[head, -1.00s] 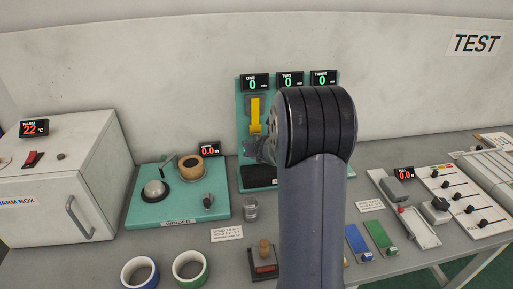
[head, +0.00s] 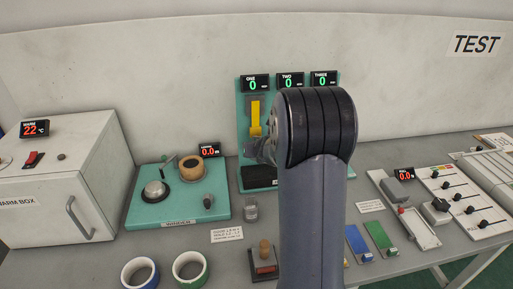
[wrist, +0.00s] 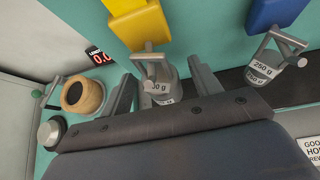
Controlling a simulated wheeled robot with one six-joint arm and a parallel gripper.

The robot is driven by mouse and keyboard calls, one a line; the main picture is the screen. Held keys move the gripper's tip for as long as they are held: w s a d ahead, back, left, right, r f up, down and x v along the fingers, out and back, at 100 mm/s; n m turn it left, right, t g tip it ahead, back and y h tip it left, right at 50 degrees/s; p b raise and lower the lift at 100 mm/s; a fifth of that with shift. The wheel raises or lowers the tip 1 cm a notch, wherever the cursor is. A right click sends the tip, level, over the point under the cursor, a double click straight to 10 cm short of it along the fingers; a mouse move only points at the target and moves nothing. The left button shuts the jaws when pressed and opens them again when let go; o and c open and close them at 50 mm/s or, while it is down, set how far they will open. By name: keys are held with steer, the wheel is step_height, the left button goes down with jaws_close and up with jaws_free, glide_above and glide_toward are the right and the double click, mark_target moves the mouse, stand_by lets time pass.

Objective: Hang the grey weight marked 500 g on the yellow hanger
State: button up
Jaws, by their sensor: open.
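The yellow hanger (wrist: 128,22) shows at the top of the wrist view, and in the head view (head: 256,117) it is on the teal panel under display ONE. A grey weight (wrist: 163,90) is just below it; its label reads "00 g" with the front digit hidden. The weight's crossbar handle meets the hanger's lower end, though I cannot tell for certain that it hangs there. My gripper (wrist: 162,78) is open, with one finger on each side of this weight. The head view mostly hides the gripper behind my arm.
A second grey weight (wrist: 262,73), marked 250 g, is below the blue hanger (wrist: 276,12), right of my gripper. The winder (head: 145,212) stands left of the panel. A small clear-grey cylinder (head: 251,209) and two tape rolls (head: 204,273) are on the bench.

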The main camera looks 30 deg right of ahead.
steer(key=p+v, duration=0.2)
steer(key=v, duration=0.8)
steer(key=shift+s+r, duration=0.25)
steer(key=shift+s, duration=0.1)
steer(key=b+x, duration=0.2)
steer(key=x, duration=0.8)
steer(key=shift+a, duration=0.1)
steer(key=shift+w+f, duration=0.15)
steer(key=shift+w, duration=0.25)
steer(key=shift+s+r, duration=0.2)
steer(key=shift+s, duration=0.1)
